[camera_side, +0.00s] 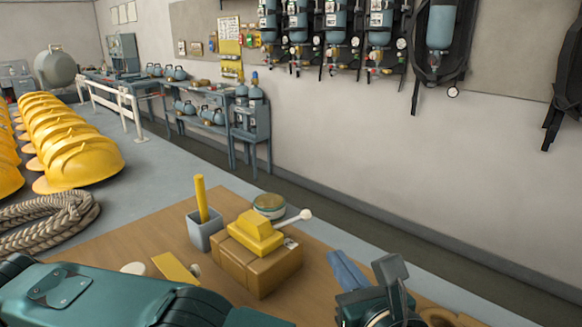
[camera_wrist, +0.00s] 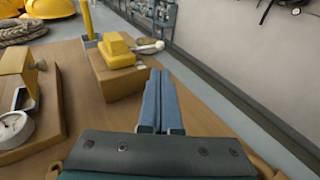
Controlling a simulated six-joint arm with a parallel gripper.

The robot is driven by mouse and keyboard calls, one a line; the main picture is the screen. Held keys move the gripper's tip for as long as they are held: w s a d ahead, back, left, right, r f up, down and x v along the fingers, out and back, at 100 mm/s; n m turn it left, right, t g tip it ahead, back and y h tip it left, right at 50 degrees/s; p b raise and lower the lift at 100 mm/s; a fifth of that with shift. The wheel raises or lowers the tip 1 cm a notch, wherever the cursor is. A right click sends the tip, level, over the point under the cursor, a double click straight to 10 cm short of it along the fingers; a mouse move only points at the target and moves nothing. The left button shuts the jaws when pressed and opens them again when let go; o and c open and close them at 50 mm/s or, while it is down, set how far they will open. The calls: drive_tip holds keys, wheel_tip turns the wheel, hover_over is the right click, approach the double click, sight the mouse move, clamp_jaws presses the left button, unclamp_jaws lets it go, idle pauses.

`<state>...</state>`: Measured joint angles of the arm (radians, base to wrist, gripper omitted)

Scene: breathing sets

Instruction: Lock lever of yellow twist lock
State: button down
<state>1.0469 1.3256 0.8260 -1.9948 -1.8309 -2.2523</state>
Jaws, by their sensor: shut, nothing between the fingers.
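The yellow twist lock (camera_side: 256,232) sits on a brown block on the wooden table top. Its lever (camera_side: 293,220) sticks out to the right and ends in a pale knob. In the wrist view the yellow lock (camera_wrist: 117,46) is ahead and left of my fingers, with the lever (camera_wrist: 150,47) pointing right. My gripper (camera_side: 343,262) is at the right of the block, apart from the lever. In the wrist view my gripper (camera_wrist: 160,75) has its blue fingers together, with nothing between them.
A grey cup (camera_side: 205,235) with a yellow stick stands left of the block, and a round green-sided tin (camera_side: 268,206) behind it. A fixture with a gauge (camera_wrist: 14,128) is close on the left. Rope (camera_side: 45,220) and yellow helmets (camera_side: 80,160) lie further left. A wall bounds the right.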

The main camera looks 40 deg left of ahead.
sight(308, 211)
drive_tip(key=x, duration=1.3)
drive_tip(key=shift+w+a, duration=0.2)
drive_tip(key=shift+a, duration=0.2)
drive_tip(key=shift+w+a, duration=0.1)
drive_tip(key=shift+w+a, duration=0.65)
drive_tip(key=shift+w, duration=0.05)
drive_tip(key=x, duration=0.3)
drive_tip(key=shift+a+r, duration=0.25)
drive_tip(key=a+n+g+y, duration=0.1)
drive_tip(key=a, duration=0.5)
drive_tip(key=shift+w+n+g, duration=0.3)
drive_tip(key=shift+w+g, duration=0.1)
drive_tip(key=shift+w, duration=0.05)
drive_tip(key=shift+a, duration=0.15)
